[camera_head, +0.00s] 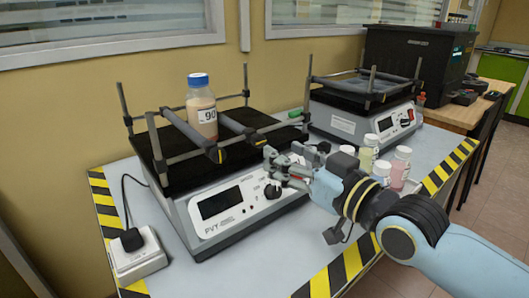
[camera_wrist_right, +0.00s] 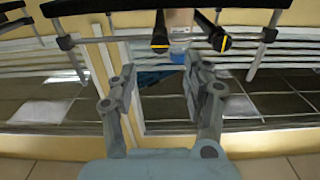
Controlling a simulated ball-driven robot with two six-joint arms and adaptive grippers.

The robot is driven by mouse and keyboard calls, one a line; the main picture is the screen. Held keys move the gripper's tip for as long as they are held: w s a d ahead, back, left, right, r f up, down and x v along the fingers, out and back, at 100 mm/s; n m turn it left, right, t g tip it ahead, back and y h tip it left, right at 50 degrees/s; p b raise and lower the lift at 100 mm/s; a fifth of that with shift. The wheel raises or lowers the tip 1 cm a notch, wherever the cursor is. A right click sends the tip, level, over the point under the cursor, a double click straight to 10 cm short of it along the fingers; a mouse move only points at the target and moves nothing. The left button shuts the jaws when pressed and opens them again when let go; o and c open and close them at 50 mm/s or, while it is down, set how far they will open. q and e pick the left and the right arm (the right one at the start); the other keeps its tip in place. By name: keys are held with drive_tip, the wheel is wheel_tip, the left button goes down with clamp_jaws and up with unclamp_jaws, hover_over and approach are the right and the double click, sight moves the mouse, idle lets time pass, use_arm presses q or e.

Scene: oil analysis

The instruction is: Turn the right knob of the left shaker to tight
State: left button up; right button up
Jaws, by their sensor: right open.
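The left shaker (camera_head: 222,212) has a black platform with a bar frame, a display and a control knob on its front. Its right knob (camera_head: 257,140) is a black, yellow-striped clamp end on a bar; the left knob (camera_head: 216,155) is similar. A bottle labelled 90 (camera_head: 201,105) with a blue cap stands between the bars. My right gripper (camera_head: 270,168) is open and empty, just in front of and below the right knob, apart from it. In the upside-down right wrist view, the fingers (camera_wrist_right: 158,75) are spread and both black knob ends (camera_wrist_right: 160,40) show beyond them. My left gripper is not in view.
A second shaker (camera_head: 375,113) stands at the back right. Several small bottles (camera_head: 367,158) stand close behind my right wrist. A white power strip (camera_head: 140,257) lies at the left of the table (camera_head: 285,245). A black case (camera_head: 412,50) stands beyond.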

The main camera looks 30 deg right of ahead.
sight(261, 141)
drive_tip(key=w, duration=0.2)
drive_tip(key=w+b, duration=0.1)
drive_tip(key=w, duration=0.1)
drive_tip(key=w+a, duration=0.1)
drive_tip(key=w, duration=0.2)
drive_tip(key=shift+b, duration=0.4)
drive_tip(key=shift+s, duration=0.1)
drive_tip(key=shift+c, duration=0.3)
clamp_jaws()
